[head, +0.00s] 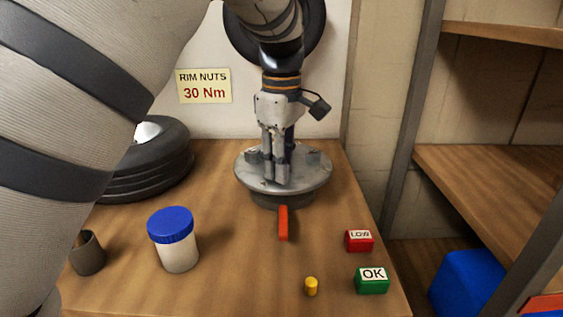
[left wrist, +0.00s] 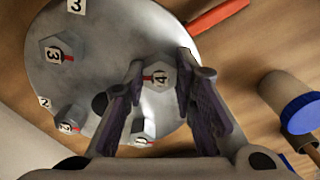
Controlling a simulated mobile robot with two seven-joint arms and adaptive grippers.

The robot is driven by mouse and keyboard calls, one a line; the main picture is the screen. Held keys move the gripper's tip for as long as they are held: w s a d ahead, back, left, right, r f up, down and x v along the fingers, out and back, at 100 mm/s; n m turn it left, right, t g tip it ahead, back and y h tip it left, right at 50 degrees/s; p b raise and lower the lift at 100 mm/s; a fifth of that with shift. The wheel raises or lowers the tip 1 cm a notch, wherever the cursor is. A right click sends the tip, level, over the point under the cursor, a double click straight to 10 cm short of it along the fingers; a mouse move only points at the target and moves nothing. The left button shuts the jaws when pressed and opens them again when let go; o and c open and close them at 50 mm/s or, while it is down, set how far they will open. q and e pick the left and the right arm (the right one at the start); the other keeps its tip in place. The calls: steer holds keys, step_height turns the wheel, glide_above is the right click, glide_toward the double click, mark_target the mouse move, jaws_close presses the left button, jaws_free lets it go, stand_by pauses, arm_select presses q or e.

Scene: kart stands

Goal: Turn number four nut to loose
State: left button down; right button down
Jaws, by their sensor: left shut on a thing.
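A round grey metal rim (head: 245,181) with nuts on it stands on the wooden bench. In the left wrist view the number four nut (left wrist: 158,74), marked 4 with a red line, sits between the fingers of my left gripper (left wrist: 165,85). The gripper points down at the rim, and its fingers are shut on this nut. In the head view my left gripper (head: 276,178) hides the nut. The number three nut (left wrist: 55,54) and number two nut (left wrist: 69,122) show on the rim, each with a red line. My right gripper is out of view.
An orange-red bar (head: 283,223) sticks out at the rim's front. A blue-lidded jar (head: 175,240), a brown cup (head: 88,254) and a tyre (head: 150,165) are on the left. A yellow peg (head: 311,286), a red LOW block (head: 359,241) and a green OK block (head: 372,281) are front right.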

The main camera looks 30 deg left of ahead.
arm_select(q)
steer(key=shift+n, duration=0.6)
steer(key=c, duration=1.3)
jaws_free()
step_height(320, 180, up, 12)
steer(key=shift+r, duration=0.1)
